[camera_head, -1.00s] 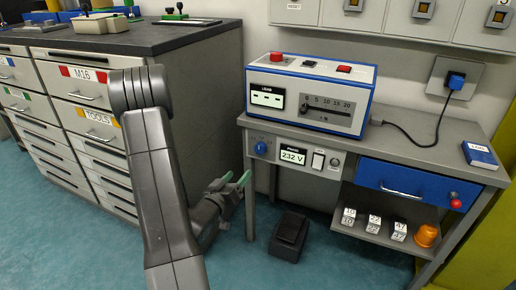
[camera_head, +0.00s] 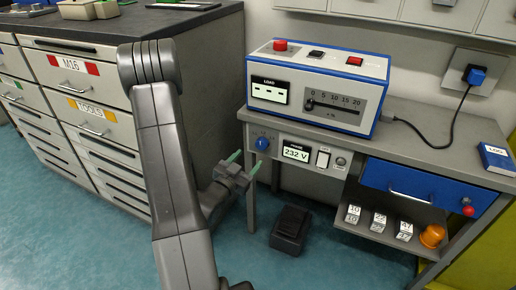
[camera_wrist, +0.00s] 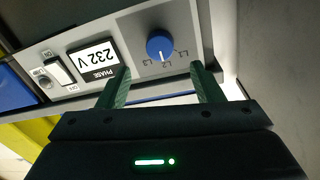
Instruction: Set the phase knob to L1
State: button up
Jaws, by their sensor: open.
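The phase knob (camera_head: 262,144) is a round blue knob on the grey front panel under the bench top, left of the phase display. In the wrist view the knob (camera_wrist: 160,46) appears upside down with marks L1, L2 and L3 around it. Its pale pointer mark seems to lie near L2, but it is small. My gripper (camera_head: 246,162) is open, with its green fingers pointing toward the panel just left of and below the knob. In the wrist view my gripper (camera_wrist: 160,80) has the knob between and beyond its fingertips, seemingly not touching it.
The phase display (camera_head: 296,153) reads 232 V, with a rocker switch (camera_head: 323,158) beside it. A load box (camera_head: 318,88) stands on the bench top. A black pedal (camera_head: 290,228) is on the floor. A drawer cabinet (camera_head: 90,95) stands to the left.

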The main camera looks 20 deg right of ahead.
aim_at(260, 146)
jog(key=x, duration=0.7)
jog(key=shift+w+d, duration=0.2)
jog(key=shift+d, duration=0.05)
jog(key=c, duration=1)
jog(key=shift+n+b, duration=0.35)
jog(key=shift+n, duration=0.05)
jog(key=n+b, duration=0.1)
jog(key=n, duration=0.2)
jog(key=shift+f+n, duration=0.1)
jog(key=shift+n, duration=0.3)
jog(key=n+b, duration=0.1)
jog(key=n, duration=0.4)
jog(key=shift+n+t, duration=0.3)
jog(key=shift+o, duration=0.2)
